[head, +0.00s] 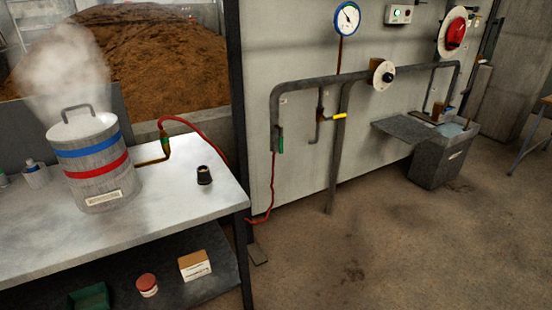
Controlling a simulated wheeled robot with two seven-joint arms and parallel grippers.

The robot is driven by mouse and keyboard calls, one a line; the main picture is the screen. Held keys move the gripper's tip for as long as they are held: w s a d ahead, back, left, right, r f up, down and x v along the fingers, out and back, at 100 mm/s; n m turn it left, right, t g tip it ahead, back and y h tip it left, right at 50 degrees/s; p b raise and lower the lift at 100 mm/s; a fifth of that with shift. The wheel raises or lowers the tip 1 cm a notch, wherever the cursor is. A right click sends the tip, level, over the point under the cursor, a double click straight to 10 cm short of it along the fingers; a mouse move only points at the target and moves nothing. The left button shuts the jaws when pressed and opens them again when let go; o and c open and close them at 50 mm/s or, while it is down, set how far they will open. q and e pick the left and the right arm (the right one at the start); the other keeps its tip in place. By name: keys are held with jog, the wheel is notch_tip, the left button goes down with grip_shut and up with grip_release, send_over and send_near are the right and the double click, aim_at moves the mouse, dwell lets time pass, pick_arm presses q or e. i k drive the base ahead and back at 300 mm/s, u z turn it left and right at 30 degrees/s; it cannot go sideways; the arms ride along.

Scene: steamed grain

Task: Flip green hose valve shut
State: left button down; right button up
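A green lever (281,140) sits on the lower end of the grey downpipe (274,110) at the wall, just right of the dark post. The lever points up and down, along the pipe. A red hose (271,185) hangs from this pipe end towards the floor. Another stretch of red hose (200,132) reaches a brass fitting (163,142) with a small green part beside the steaming drum (90,165). Neither of my grippers is in view.
A metal table (190,215) with a black knob-like piece (204,175) stands at left. A yellow lever (339,116), a pressure gauge (347,18), a white-rimmed dial (383,75) and a red wheel (455,33) are on the wall. A grey bin (440,165) stands right. The middle floor is clear.

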aim_at(281, 138)
jog(key=z, duration=0.25)
jog(key=i, duration=0.35)
jog(key=z, duration=0.85)
jog(key=i, duration=1)
jog(key=u, duration=0.45)
jog(key=i, duration=0.7)
jog(key=u, duration=0.6)
